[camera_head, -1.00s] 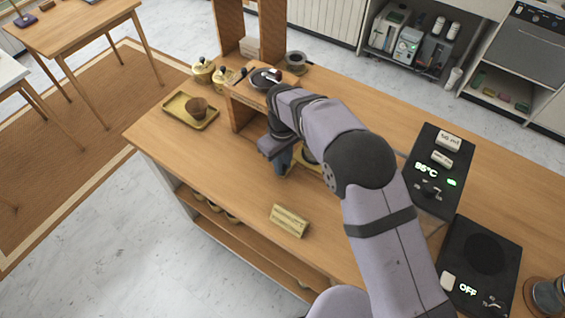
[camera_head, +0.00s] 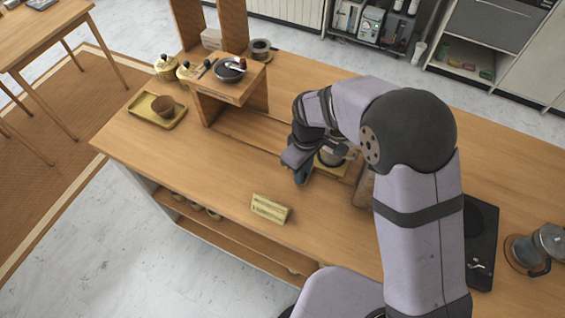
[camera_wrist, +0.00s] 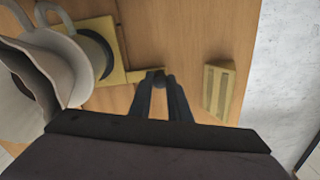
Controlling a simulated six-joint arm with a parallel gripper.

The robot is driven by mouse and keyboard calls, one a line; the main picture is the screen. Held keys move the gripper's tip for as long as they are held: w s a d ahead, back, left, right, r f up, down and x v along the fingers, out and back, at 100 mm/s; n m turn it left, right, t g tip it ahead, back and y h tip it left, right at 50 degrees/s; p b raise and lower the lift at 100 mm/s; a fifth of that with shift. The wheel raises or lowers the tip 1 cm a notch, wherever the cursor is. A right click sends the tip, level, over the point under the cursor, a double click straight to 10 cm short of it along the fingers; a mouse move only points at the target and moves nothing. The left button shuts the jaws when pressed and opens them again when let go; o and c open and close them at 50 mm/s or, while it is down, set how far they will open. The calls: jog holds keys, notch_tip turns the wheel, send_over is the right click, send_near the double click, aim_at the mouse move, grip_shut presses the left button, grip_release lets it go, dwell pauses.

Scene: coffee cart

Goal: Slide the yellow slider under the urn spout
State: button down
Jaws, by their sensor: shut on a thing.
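The yellow slider (camera_head: 328,168) lies on the wooden counter right of a small wooden stand, partly hidden behind my gripper. It carries a round dark-rimmed piece. A pale vessel with handles (camera_wrist: 45,75) fills the wrist view's left side, close to the plate. I cannot tell whether it is the urn; no spout shows clearly.
A wooden block sign (camera_head: 270,208) stands near the counter's front edge. The wooden stand (camera_head: 225,92) holds a dark dish. A yellow tray (camera_head: 142,105) with a brown cup is at the left. A black appliance (camera_head: 481,235) and a glass pot (camera_head: 548,247) are at the right.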

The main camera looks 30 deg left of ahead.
jog(key=shift+d, duration=2.2)
jog(key=c, duration=1.7)
grip_release()
jog(key=shift+d, duration=0.15)
jog(key=shift+o, duration=0.2)
jog(key=shift+r, duration=0.2)
notch_tip(320, 180, up, 7)
jog(key=b, duration=0.2)
